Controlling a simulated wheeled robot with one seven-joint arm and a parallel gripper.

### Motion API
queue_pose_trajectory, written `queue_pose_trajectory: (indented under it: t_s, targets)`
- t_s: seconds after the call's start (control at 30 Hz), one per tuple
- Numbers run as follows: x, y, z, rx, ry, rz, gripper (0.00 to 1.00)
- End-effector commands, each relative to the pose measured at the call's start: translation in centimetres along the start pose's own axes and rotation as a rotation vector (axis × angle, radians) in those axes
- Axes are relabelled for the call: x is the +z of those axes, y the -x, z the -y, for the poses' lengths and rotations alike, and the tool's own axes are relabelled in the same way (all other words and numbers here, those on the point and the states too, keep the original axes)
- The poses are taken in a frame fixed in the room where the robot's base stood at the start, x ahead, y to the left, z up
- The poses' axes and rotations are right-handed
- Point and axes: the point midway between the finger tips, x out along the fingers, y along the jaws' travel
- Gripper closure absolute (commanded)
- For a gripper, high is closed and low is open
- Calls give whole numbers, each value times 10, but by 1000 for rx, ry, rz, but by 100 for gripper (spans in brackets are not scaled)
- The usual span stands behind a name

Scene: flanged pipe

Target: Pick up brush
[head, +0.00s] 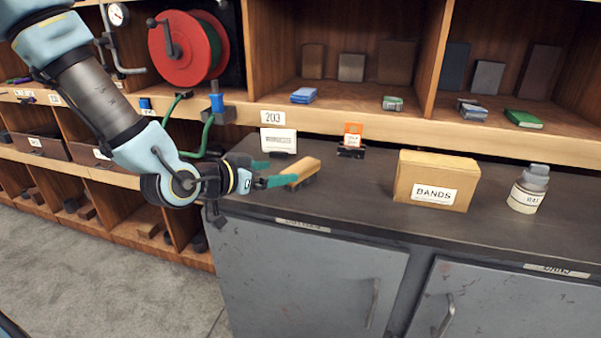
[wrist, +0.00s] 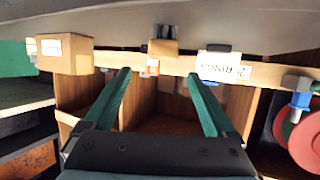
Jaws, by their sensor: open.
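The brush (head: 303,169) has a tan wooden back over dark bristles. It stands bristles down on the dark countertop (head: 365,200), near its left end. My gripper (head: 281,171) reaches in from the left with its two green fingers open and pointing at the brush. In the head view the near finger's tip overlaps the brush's left end; I cannot tell whether they touch. In the wrist view, which is upside down, the brush (wrist: 164,46) lies ahead of the gap between the open fingertips (wrist: 159,73). Nothing is held between them.
A BANDS box (head: 437,180) and a white bottle (head: 528,190) stand to the right. The red reel (head: 185,45) and shelving are behind. Counter between brush and box is clear.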

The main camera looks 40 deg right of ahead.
Motion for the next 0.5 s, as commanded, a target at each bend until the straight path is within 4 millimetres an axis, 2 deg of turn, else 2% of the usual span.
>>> queue_pose_trajectory:
  t_s: [0.3,0.5]
  targets:
    - [-1,-44,-1,2,3,-1,10]
    - [0,-55,0,0,1,0,10]
